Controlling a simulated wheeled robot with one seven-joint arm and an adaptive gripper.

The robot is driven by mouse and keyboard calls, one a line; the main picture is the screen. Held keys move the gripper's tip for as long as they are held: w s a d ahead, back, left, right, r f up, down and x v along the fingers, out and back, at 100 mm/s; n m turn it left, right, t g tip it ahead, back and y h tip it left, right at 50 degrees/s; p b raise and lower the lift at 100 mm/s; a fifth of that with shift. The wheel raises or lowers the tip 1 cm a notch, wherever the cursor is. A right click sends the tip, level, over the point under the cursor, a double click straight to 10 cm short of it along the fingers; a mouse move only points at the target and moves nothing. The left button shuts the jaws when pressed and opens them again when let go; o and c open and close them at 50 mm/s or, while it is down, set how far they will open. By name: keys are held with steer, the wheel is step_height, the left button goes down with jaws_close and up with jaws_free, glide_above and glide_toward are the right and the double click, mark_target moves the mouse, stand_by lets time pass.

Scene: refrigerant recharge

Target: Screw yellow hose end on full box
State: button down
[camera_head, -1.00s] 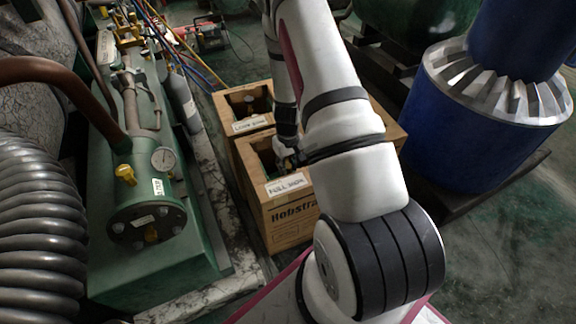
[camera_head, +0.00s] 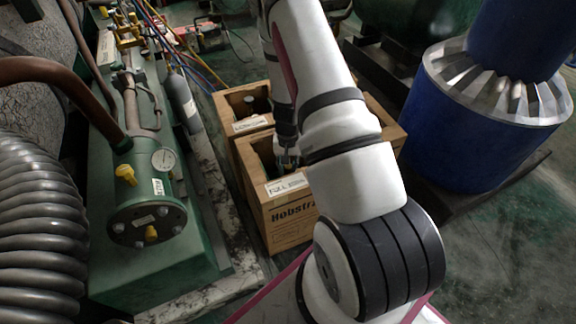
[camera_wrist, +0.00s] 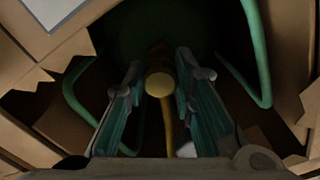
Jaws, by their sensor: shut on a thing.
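The full box (camera_head: 284,226) is a brown carton labelled FULL, standing on the floor in the middle of the head view. My gripper (camera_head: 287,158) reaches down into its open top. In the wrist view my gripper (camera_wrist: 160,92) is shut on the yellow hose end (camera_wrist: 160,84), a round yellowish piece between the fingertips. The yellow hose (camera_wrist: 169,128) trails from it toward the camera. Behind it is the dark green top of a cylinder (camera_wrist: 135,35) inside the box, with green handle bars (camera_wrist: 256,60). Whether the hose end touches the cylinder's valve is too dark to tell.
A second brown carton (camera_head: 232,125) stands behind the full box, and another (camera_head: 385,122) is partly behind my arm. Green machinery (camera_head: 150,215) with a gauge is at left. A blue drum (camera_head: 470,150) stands at right. Floor at lower right is clear.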

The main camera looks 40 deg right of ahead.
steer(key=m, duration=0.3)
steer(key=shift+f+m, duration=0.1)
steer(key=shift+m, duration=1)
steer(key=c, duration=1.2)
jaws_free()
steer(key=shift+m, duration=0.3)
steer(key=shift+c, duration=0.2)
step_height(320, 180, up, 12)
